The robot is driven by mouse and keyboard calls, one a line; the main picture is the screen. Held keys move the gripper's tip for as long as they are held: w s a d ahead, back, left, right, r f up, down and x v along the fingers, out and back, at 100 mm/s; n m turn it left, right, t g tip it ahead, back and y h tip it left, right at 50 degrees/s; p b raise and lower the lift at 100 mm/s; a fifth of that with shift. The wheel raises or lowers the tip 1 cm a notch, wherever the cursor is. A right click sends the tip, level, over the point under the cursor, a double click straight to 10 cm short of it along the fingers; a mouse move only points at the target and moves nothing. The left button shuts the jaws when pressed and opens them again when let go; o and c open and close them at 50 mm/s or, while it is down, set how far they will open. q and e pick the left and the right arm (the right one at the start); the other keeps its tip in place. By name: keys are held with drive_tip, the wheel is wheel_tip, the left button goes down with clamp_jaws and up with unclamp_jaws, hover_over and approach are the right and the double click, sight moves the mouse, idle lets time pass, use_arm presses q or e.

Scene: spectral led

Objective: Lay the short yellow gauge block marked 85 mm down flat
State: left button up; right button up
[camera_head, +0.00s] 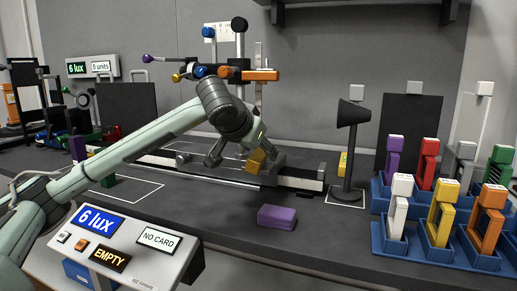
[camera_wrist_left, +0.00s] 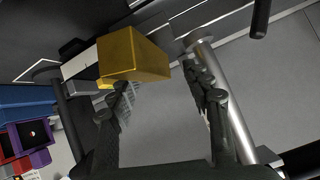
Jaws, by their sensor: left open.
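A yellow block (camera_head: 256,161) stands tilted in the head view at the bench's middle, by the dark rail. In the left wrist view the yellow block (camera_wrist_left: 135,55) lies just beyond the tip of the left-hand finger, close to it; contact is unclear. I cannot read an 85 mm mark on it. My left gripper (camera_head: 236,158) reaches down beside the block with its fingers spread; the wrist view shows the open fingers (camera_wrist_left: 160,98) with nothing between them. Another yellow piece (camera_head: 343,163) stands behind the lamp stand, partly hidden. My right gripper is not in view.
A purple block (camera_head: 277,216) lies on the bench nearer the front. A black lamp stand (camera_head: 350,150) rises to the right of the rail. Blue trays (camera_head: 430,256) with several coloured clamp-like pieces fill the right. A display console (camera_head: 130,245) is at front left.

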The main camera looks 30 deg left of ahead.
use_arm(q)
drive_tip(key=v, duration=1.2)
drive_tip(key=shift+d, duration=0.1)
idle(0.4)
